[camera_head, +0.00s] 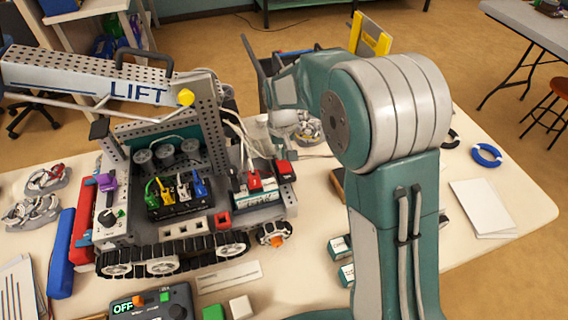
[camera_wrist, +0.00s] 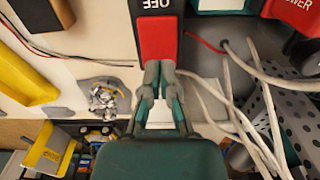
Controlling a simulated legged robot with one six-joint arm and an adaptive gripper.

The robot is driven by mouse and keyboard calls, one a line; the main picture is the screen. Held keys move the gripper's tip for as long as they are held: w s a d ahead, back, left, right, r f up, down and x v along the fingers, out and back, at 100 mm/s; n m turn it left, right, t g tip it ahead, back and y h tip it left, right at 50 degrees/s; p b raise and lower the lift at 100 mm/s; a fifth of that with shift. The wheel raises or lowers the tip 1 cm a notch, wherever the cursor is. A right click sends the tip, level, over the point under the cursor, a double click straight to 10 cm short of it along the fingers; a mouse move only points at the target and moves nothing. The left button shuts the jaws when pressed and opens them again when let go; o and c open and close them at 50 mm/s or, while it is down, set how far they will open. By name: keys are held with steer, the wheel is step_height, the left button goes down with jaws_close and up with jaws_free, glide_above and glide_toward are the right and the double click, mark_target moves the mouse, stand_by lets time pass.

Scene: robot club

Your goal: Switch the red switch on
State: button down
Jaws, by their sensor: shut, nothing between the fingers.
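The red switch (camera_wrist: 158,38) shows in the wrist view as a red rocker in a black housing, with an upside-down OFF label at its far end. It also shows in the head view as a red block (camera_head: 286,168) at the right side of the tracked robot. My gripper (camera_wrist: 158,72) is shut and empty, with its fingertips at the near end of the red rocker. I cannot tell whether they touch it. In the head view my fingers are not clearly visible.
A red POWER part (camera_wrist: 295,12) sits beside the switch, with white cables (camera_wrist: 262,100) and a perforated metal plate (camera_wrist: 300,115) close to my gripper's right. The tracked robot's LIFT arm (camera_head: 110,85) rises at the left.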

steer(key=shift+f, duration=0.5)
stand_by(0.3)
steer(key=shift+r, duration=3.55)
steer(key=s+d+r+m+t, duration=0.2)
steer(key=s+d+r+t, duration=0.1)
steer(key=s+d+r, duration=0.75)
steer(key=s+d+r+m+t, duration=0.1)
steer(key=s+d, duration=0.3)
steer(key=s, duration=1.1)
steer(key=shift+t, duration=0.8)
steer(key=shift+s, duration=0.1)
